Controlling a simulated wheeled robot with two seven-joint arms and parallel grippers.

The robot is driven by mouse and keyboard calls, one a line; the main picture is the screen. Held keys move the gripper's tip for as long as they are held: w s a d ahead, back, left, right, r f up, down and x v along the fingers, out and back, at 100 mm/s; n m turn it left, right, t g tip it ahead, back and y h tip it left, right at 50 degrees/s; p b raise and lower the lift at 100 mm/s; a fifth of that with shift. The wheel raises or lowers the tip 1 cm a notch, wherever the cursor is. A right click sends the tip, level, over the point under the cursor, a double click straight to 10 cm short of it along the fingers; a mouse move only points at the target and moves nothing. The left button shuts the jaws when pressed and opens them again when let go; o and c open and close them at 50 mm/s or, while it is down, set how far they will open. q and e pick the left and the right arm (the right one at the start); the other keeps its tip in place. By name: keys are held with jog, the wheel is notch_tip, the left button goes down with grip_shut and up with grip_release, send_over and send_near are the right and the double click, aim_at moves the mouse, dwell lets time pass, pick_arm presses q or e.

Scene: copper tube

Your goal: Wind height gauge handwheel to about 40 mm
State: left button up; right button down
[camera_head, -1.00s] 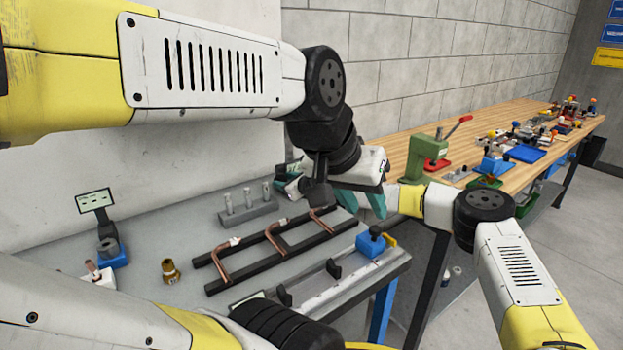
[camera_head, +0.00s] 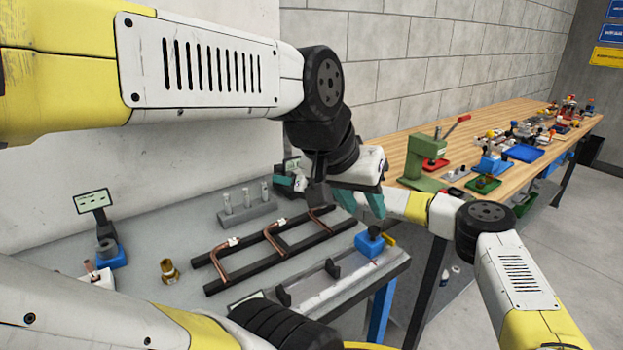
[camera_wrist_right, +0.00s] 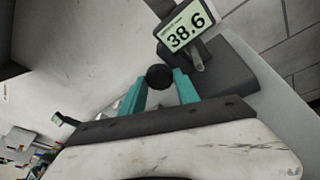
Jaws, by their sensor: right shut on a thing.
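The height gauge's display (camera_wrist_right: 186,27) reads 38.6 in the right wrist view. In the head view the display (camera_head: 291,163) is small and partly hidden behind my arms. A black round knob (camera_wrist_right: 159,76), apparently the handwheel's, sits between the teal fingertips of my right gripper (camera_wrist_right: 161,84), which is shut on it. In the head view my right gripper (camera_head: 284,182) is partly covered by the left arm's wrist. The rest of the handwheel is hidden. My left gripper (camera_head: 360,203) hangs further right, its teal fingers apart with nothing seen between them.
A black rack with bent copper tubes (camera_head: 273,242), a grey block with several pins (camera_head: 247,215), a brass fitting (camera_head: 169,271) and a blue clamp (camera_head: 370,242) are on the grey table. A second display (camera_head: 93,201) stands left. A wooden bench (camera_head: 420,140) holds tools behind.

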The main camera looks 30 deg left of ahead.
jog(key=shift+m, duration=0.3)
dwell(0.4)
jog(key=c, duration=0.9)
grip_release()
jog(key=shift+v, duration=3.9)
